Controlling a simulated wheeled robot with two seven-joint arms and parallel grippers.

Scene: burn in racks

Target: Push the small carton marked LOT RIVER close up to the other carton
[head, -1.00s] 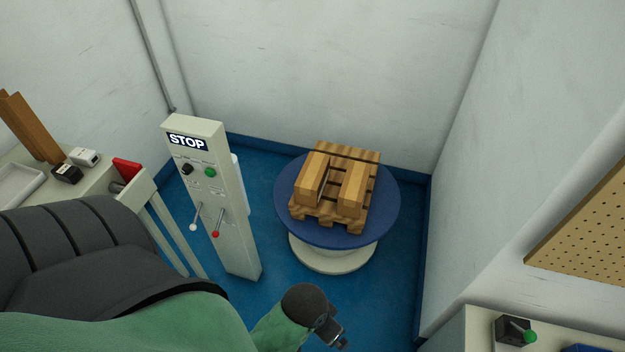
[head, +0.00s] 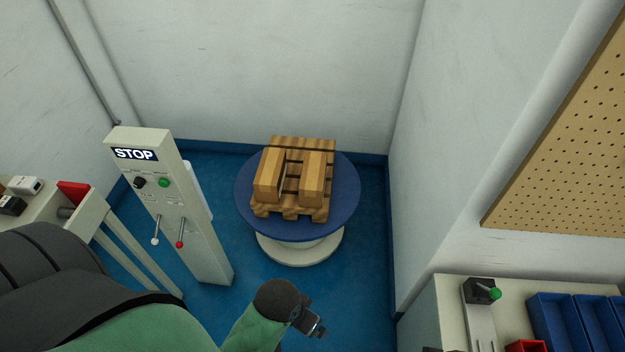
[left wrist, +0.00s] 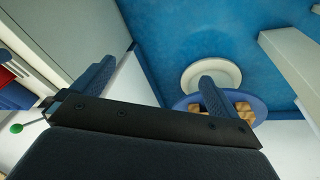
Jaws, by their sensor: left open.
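Two small brown cartons stand on a wooden pallet (head: 290,211) on a round blue turntable (head: 345,205). The left carton (head: 268,178) and the right carton (head: 312,180) stand roughly parallel, with a gap between them. No lettering is legible on either, so I cannot tell which is marked LOT RIVER. My left gripper (head: 312,322) is open and empty, in front of the turntable and apart from the cartons. In the left wrist view its fingers (left wrist: 158,72) are spread, and one partly hides the turntable (left wrist: 183,103) and its load.
A grey control post (head: 178,215) with a STOP sign and two levers stands left of the turntable. A bench (head: 450,305) with blue bins (head: 560,325) and a green-knobbed device (head: 482,292) is at right. Walls close in behind and right of the turntable. Blue floor lies clear in front.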

